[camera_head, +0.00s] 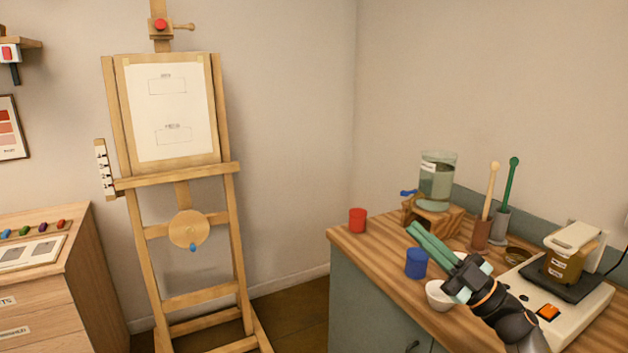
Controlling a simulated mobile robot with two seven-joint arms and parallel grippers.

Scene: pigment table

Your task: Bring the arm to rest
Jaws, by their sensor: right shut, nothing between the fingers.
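My right gripper (413,231) comes in from the lower right over the wooden table (377,257). Its green fingers are shut with nothing between them and point up and to the left. The fingertips show just above a blue cup (416,264) and in front of the wooden stand (446,221). A white bowl (437,297) is beside the gripper body and partly hidden by it. My left gripper is not in view.
A red cup (357,220) stands at the table's left corner. A glass jar (437,181) sits on the stand. Holders with a pale (490,190) and a green stick (508,187) stand behind. A white device (585,317) is right. An easel (228,258) stands left.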

